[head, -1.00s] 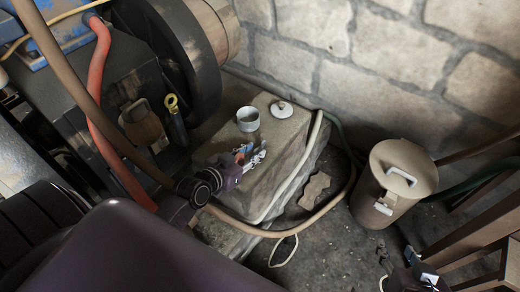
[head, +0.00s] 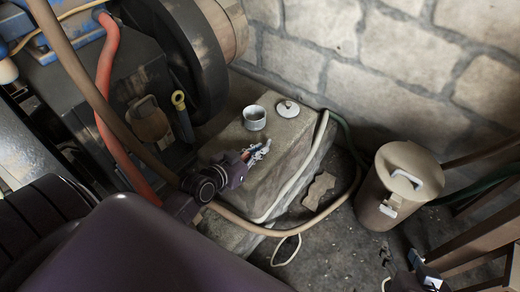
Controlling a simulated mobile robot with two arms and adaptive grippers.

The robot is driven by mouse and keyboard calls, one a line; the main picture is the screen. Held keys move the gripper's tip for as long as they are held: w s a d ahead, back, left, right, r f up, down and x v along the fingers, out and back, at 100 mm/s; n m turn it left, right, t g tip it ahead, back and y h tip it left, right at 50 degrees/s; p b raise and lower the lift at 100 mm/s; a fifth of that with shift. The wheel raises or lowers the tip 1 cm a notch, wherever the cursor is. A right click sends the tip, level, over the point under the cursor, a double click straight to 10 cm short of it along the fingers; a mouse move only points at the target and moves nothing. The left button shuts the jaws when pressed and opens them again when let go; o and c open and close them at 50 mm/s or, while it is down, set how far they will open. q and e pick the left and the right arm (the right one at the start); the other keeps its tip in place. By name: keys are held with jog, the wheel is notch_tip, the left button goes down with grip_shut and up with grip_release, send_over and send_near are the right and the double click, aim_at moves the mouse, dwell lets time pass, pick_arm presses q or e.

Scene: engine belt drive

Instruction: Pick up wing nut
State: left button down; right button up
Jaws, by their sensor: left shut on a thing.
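My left gripper (head: 262,148) is over the top of the stone block (head: 222,158), in front of the metal cup. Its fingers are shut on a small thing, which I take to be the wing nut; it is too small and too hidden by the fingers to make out. My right gripper (head: 428,277) is at the bottom right edge, far from the block; its fingers are too small and dark to tell whether it is open.
A metal cup (head: 254,118) and a round white lid with a knob (head: 287,109) sit on the block. A lidded canister (head: 396,182) stands on the floor to the right. Hoses run around the block. The engine (head: 150,85) is at the left, a stone wall (head: 400,60) behind.

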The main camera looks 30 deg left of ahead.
pick_arm(q)
notch_tip(320, 180, up, 6)
jog(key=p, duration=0.2)
jog(key=shift+p, duration=0.3)
pick_arm(e)
jog(key=s+d+f+g+h+p, duration=0.1)
jog(key=s+d+f+g, duration=0.15)
jog(key=s, duration=0.35)
jog(key=s+d+f+g+p, duration=0.1)
jog(key=s+g, duration=0.2)
jog(key=s, duration=0.3)
pick_arm(q)
notch_tip(320, 180, up, 14)
jog(key=p, duration=0.3)
pick_arm(e)
jog(key=s+x, duration=0.2)
jog(key=x, duration=0.9)
jog(key=shift+d+f+g, duration=0.2)
jog(key=shift+f+g, duration=0.25)
jog(key=shift+f, duration=0.2)
